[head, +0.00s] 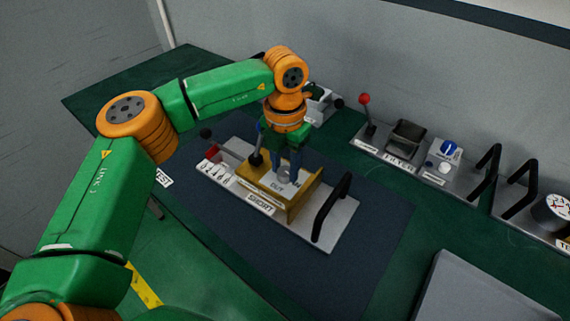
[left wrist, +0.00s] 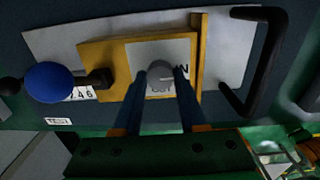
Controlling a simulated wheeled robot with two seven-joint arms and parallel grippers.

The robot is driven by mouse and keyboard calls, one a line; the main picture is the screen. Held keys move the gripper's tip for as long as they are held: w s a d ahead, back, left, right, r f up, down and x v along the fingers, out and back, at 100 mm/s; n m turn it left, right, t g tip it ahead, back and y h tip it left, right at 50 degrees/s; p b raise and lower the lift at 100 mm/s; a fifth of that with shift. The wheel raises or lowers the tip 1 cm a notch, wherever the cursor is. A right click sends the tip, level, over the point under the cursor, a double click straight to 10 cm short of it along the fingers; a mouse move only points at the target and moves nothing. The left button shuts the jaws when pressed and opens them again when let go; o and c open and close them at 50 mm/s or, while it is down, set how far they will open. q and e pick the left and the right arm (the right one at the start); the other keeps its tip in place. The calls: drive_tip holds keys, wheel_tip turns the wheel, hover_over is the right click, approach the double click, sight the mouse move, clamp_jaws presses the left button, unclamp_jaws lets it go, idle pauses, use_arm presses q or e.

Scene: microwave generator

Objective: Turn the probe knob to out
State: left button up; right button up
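The grey probe knob (head: 284,175) sits on a pale plate (left wrist: 138,58) on the yellow block of a metal panel. In the left wrist view the round knob (left wrist: 159,72) shows between my fingertips. The plate has an OUT label beside the knob and a partly covered label, probably IN, to the right. A faint light mark shows on the knob, but its direction is hard to read. My left gripper (head: 284,164) points down, with its blue fingers on either side of the knob (left wrist: 161,76). I cannot tell whether they touch it. My right gripper is not in view.
A black handle (head: 331,207) stands at the panel's right end. A red-knobbed lever (head: 365,100) and a gauge (head: 556,210) stand farther right. The dark mat (head: 375,245) in front is clear.

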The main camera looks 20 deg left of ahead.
use_arm(q)
clamp_jaws()
drive_tip(key=m, duration=0.7)
drive_tip(key=shift+m, duration=0.3)
drive_tip(key=m, duration=0.5)
drive_tip(key=shift+m, duration=2.7)
